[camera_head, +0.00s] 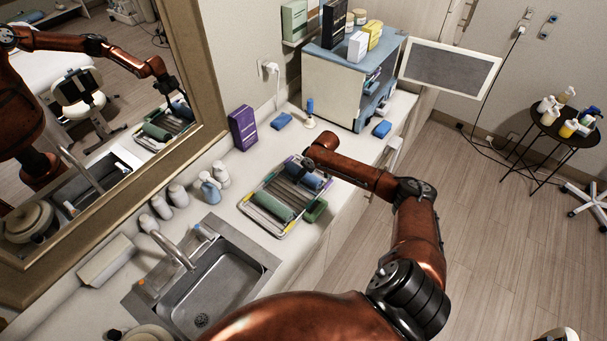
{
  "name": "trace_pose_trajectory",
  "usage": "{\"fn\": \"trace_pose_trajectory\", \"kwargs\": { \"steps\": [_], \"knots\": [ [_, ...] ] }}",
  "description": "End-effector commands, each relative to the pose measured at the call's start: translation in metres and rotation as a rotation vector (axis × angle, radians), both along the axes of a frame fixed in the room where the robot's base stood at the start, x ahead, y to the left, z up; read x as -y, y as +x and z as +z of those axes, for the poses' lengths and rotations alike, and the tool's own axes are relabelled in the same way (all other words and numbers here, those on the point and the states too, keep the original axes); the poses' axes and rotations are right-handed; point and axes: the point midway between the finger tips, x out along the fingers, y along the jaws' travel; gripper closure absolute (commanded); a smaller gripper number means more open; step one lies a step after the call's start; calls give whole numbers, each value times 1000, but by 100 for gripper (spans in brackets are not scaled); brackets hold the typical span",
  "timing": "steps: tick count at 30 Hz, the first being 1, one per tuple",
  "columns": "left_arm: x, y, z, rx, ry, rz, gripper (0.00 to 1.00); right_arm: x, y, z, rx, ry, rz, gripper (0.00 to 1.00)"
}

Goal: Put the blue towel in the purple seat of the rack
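The rack (263,226) lies on the counter behind the sink, with coloured marks on its frame. A purple mark (289,159) shows at its far end. A rolled green towel (272,206) lies across its near part. The rolled blue towel (313,182) is at the far part of the rack, directly under my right gripper (307,165). The gripper and wrist cover part of this towel and the far seat. I cannot tell whether the towel is seated or whether the fingers are closed on it. My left gripper is not in view.
A dark green item (316,211) sits at the rack's right side. Bottles (210,188) and the sink (215,285) are to the left and front. A mirror lines the left wall.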

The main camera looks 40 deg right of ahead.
Motion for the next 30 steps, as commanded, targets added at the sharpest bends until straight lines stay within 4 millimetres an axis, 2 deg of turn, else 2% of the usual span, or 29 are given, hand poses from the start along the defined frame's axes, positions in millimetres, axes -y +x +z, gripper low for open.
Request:
{"fn": "trace_pose_trajectory", "kwargs": {
  "steps": [5, 18, 24, 30],
  "knots": [
    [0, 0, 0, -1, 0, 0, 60, 2, -5, 14, 1, -1, 1, 40],
    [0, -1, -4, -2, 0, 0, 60, 9, -37, 93, 2, -3, 0, 40],
    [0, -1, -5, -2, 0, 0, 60, 10, -44, 111, 0, -1, 0, 40],
    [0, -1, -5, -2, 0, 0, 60, 10, -45, 113, 0, 0, -1, 40]
  ]
}}
